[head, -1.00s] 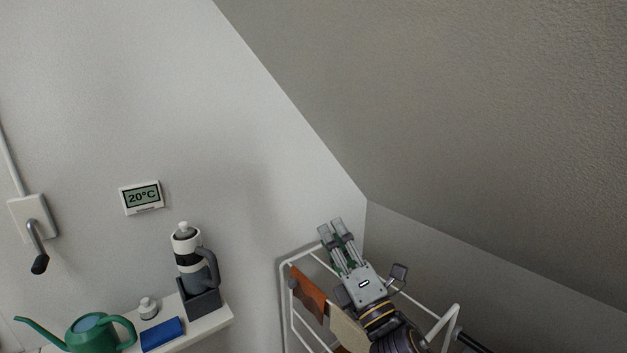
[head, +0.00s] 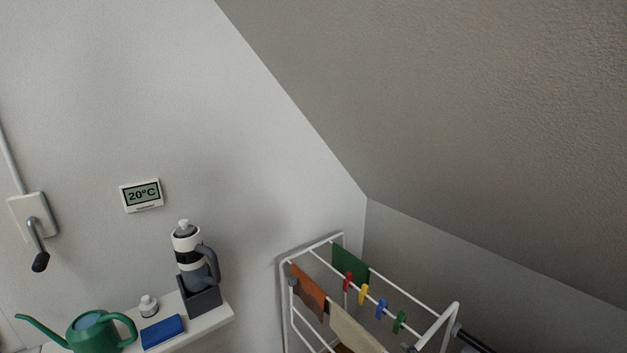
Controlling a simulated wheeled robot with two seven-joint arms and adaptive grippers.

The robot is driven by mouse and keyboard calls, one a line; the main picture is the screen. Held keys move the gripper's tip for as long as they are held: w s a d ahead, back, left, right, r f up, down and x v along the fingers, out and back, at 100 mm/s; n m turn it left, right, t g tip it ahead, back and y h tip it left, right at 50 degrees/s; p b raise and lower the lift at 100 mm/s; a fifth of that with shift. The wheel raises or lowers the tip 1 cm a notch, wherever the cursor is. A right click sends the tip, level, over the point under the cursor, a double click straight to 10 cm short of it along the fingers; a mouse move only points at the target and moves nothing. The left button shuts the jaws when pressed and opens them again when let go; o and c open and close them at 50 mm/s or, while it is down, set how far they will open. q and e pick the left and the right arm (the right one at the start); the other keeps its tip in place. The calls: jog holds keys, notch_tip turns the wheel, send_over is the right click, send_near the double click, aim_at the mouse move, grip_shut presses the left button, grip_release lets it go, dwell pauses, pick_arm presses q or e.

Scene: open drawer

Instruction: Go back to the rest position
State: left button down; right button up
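Neither of my grippers shows in the head view now. A white drying rack (head: 284,300) stands at the bottom middle, near the corner of the walls. An orange-brown cloth (head: 308,288), a beige cloth (head: 352,330) and a green cloth (head: 350,264) hang on it. Several coloured clothespins, among them a yellow one (head: 363,294), sit along one bar. No drawer is in view.
A white shelf (head: 214,320) at the lower left carries a green watering can (head: 95,333), a blue box-like item (head: 163,332), a small white bottle (head: 148,306) and a flask (head: 190,258) in a dark holder. A thermostat (head: 142,196) and a crank handle (head: 38,245) are on the wall.

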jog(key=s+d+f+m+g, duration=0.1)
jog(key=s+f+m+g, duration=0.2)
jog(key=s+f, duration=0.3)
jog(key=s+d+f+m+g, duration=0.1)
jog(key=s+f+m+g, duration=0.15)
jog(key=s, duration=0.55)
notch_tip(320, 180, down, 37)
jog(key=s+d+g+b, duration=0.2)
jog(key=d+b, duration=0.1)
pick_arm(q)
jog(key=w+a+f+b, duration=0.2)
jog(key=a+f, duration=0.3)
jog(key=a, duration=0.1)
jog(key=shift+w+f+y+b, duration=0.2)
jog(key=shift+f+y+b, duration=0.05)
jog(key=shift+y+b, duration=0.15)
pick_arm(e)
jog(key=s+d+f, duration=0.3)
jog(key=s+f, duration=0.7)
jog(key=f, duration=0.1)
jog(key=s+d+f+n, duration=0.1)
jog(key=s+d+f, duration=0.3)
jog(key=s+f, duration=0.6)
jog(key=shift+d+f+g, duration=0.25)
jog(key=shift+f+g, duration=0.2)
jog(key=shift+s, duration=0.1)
